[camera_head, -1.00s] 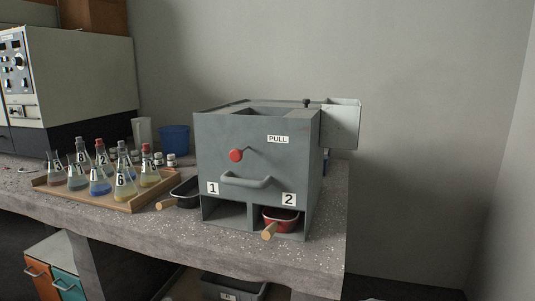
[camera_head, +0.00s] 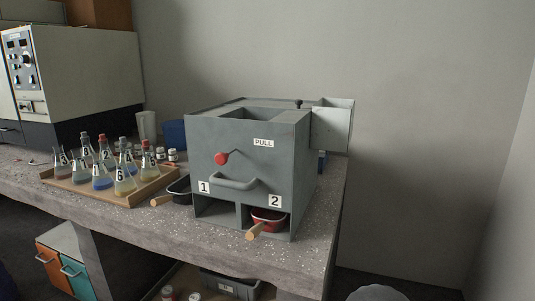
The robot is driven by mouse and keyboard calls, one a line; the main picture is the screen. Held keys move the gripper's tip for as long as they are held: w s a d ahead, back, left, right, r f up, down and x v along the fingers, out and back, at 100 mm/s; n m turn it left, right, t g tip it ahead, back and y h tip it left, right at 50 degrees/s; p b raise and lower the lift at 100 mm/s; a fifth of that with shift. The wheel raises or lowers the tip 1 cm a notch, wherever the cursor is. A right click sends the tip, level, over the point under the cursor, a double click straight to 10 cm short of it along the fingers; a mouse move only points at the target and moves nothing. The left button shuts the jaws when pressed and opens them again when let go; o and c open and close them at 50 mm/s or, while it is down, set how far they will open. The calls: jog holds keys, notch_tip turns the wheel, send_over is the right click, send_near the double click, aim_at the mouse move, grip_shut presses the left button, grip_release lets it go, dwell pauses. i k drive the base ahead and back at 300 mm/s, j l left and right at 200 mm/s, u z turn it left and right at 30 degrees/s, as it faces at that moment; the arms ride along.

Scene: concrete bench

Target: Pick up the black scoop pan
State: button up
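The black scoop pan (camera_head: 180,188) sits on the concrete bench just left of the grey metal box (camera_head: 245,150). Its wooden handle (camera_head: 161,201) points toward the front left. The box partly hides the pan's right side. A red scoop pan (camera_head: 268,219) with a wooden handle sits in the box's lower opening under label 2. The opening under label 1 looks empty. My gripper is not in view.
A wooden tray (camera_head: 137,196) of labelled flasks stands close to the left of the black pan. A blue container (camera_head: 174,133) stands behind. The bench front (camera_head: 150,222) before the pan is clear. A dark bin (camera_head: 232,285) sits below.

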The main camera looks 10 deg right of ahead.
aim_at(179, 192)
jog(key=i+j+z, duration=0.1)
jog(key=j+z, duration=0.2)
jog(key=j, duration=0.5)
jog(key=j+z, duration=0.3)
jog(key=j, duration=0.5)
jog(key=k+j+z, duration=0.1)
jog(key=j+z, duration=0.25)
jog(key=j, duration=0.45)
